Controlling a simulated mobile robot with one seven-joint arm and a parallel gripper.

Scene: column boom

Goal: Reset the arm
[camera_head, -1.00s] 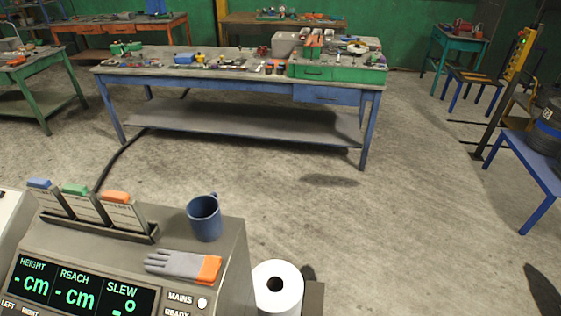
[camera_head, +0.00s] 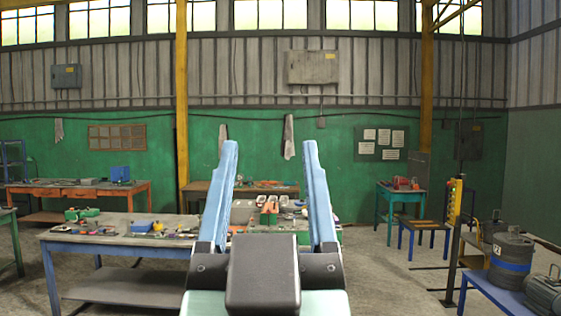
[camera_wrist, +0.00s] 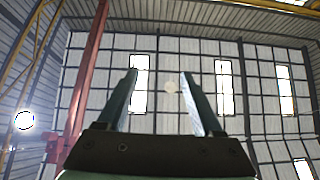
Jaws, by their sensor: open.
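My gripper (camera_head: 270,160) stands in the middle of the head view, its two light blue fingers spread wide and pointing up. Nothing is between the fingers. In the wrist view my gripper (camera_wrist: 159,82) is also open and empty, with the roof and its bright panels beyond it. The gripper and its dark palm hide part of the blue workbench behind.
A blue workbench (camera_head: 110,247) with tools and small parts is behind at left and centre. Orange (camera_head: 136,190) and teal (camera_head: 402,194) benches stand farther back. A blue stand (camera_head: 490,292) with a dark drum (camera_head: 511,262) is at right. A yellow control post (camera_head: 454,203) stands beside it.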

